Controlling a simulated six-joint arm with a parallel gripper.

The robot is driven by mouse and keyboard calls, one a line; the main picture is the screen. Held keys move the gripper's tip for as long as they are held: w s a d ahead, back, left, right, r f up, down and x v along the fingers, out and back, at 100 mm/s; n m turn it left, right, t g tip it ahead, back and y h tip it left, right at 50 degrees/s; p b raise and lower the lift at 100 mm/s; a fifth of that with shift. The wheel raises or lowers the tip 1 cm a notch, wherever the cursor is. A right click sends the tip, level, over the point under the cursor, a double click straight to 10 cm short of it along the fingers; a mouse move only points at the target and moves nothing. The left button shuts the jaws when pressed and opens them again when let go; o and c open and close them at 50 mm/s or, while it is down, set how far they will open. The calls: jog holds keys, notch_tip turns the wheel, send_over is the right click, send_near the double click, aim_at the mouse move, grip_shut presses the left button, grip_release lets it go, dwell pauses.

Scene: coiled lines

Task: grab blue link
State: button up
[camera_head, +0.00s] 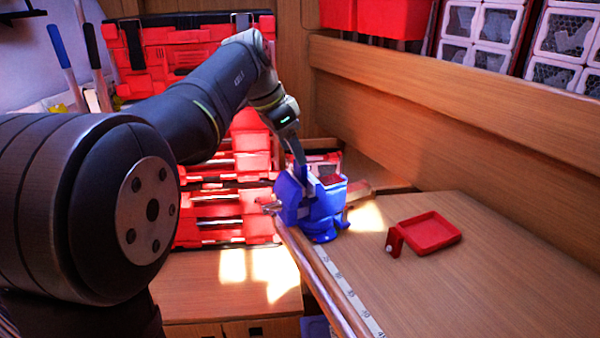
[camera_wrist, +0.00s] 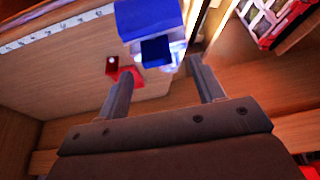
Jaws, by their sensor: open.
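In the wrist view the blue object (camera_wrist: 150,22) lies just beyond my fingertips. My gripper (camera_head: 298,160) points down at the top of the blue object from above. I cannot tell whether a fingertip touches the blue object.
A red tray (camera_head: 430,232) and a small red block (camera_head: 394,241) lie on the bench (camera_head: 490,285) to the right. A ruler strip (camera_head: 345,288) runs along the bench edge. Red drawers (camera_head: 220,208) stand behind on the left. A wooden wall board (camera_head: 450,110) closes the back.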

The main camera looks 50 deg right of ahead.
aim_at(300, 174)
jog(key=shift+s+x, duration=0.1)
jog(key=shift+x, duration=1.3)
jog(key=shift+s+x, duration=0.15)
jog(key=shift+x, duration=1.2)
jog(key=shift+c, duration=0.4)
jog(key=c, duration=1.1)
